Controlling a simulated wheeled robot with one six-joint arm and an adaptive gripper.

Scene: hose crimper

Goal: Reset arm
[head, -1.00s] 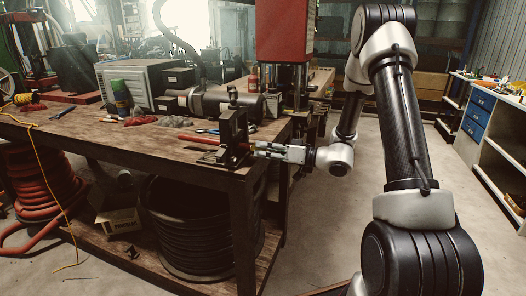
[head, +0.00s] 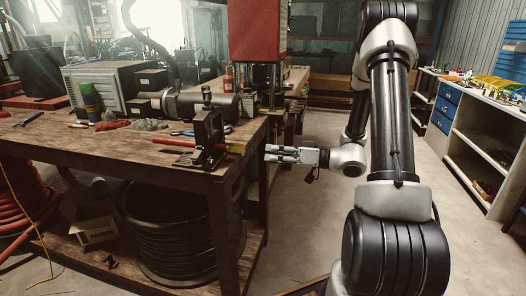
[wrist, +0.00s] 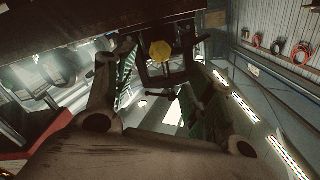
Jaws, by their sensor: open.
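My gripper (head: 272,154) is in the middle of the head view, just off the right edge of the workbench and pointing left toward a small dark vise-like fixture (head: 205,138). Its fingers are apart and empty in the wrist view (wrist: 160,90). A red hose (head: 172,143) lies through the fixture, with a yellowish end (head: 237,148) sticking out on the side facing my gripper. A yellow round end also shows ahead in the wrist view (wrist: 160,51). A gap separates my fingertips from it.
The wooden workbench (head: 130,155) carries a grey box (head: 112,82), a motor-like cylinder (head: 190,104) and hand tools. A red press (head: 257,32) stands behind. A shelf unit with blue drawers (head: 445,100) stands at right. The floor between is open.

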